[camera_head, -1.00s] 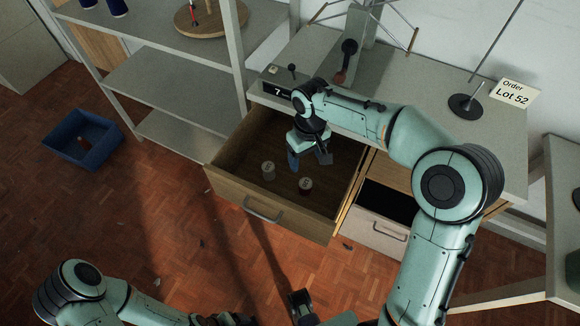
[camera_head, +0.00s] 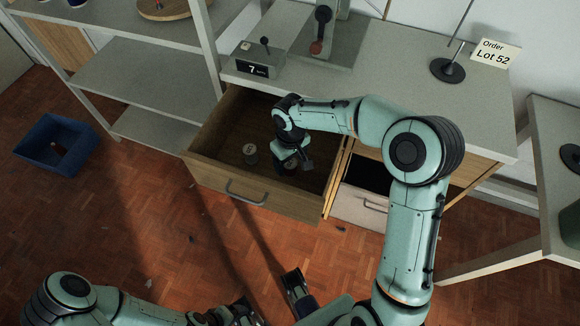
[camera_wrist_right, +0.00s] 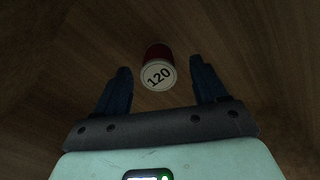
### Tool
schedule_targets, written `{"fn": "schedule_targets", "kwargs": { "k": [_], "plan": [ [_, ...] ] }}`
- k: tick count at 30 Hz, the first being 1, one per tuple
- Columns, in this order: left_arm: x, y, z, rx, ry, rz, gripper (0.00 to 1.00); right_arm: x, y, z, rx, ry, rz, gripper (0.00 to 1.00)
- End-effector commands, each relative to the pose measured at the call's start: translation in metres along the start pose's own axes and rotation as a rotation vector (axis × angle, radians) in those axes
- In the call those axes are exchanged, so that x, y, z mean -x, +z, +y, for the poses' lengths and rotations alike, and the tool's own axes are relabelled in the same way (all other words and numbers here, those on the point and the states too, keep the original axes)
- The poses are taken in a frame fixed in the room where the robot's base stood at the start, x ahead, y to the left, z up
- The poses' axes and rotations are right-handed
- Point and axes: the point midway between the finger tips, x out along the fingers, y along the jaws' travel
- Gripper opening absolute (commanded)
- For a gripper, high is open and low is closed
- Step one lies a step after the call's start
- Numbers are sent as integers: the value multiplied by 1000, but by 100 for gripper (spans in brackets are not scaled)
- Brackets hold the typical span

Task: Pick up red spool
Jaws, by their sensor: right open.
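The red spool (camera_wrist_right: 156,52) stands in the open wooden drawer (camera_head: 215,172), its pale top marked "120" facing the right wrist camera. My right gripper (camera_head: 293,166) is down inside the drawer, above the spool and mostly hiding it in the head view. In the right wrist view its two dark fingers (camera_wrist_right: 158,82) are apart, with the spool between and slightly beyond their tips. I cannot tell whether they touch it. Part of my left gripper (camera_head: 271,298) shows at the bottom of the head view; its jaw state is unclear.
A second, greyish spool (camera_head: 250,154) stands in the drawer left of my right gripper. The drawer walls surround both. The grey worktop (camera_head: 390,95) lies behind. A shelf unit (camera_head: 150,90) stands left, and a blue bin (camera_head: 55,160) sits on the floor.

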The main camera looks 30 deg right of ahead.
Motion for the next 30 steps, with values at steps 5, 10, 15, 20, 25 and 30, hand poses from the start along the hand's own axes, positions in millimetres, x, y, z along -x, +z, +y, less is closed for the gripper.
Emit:
{"fn": "schedule_targets", "kwargs": {
  "k": [5, 10, 15, 20, 25, 30],
  "plan": [
    [-4, -2, -1, 0, 1, 5, 81, -30, 2, 2, 1, -1, -5, 72],
    [-5, -3, -1, -1, 2, 8, 81, -42, 1, 2, 1, -1, -1, 72],
    [-5, -3, 0, -1, 2, 8, 81, -41, 1, 2, 1, 0, 0, 68],
    [-5, -3, 0, -1, 2, 8, 81, -41, 1, 2, 1, 0, -1, 17],
    [-5, -3, -1, -1, 2, 8, 81, -41, 1, 2, 1, -1, -1, 16],
    [-4, -3, -1, -1, 2, 8, 81, -39, 1, 2, 1, 0, 0, 16]
  ]
}}
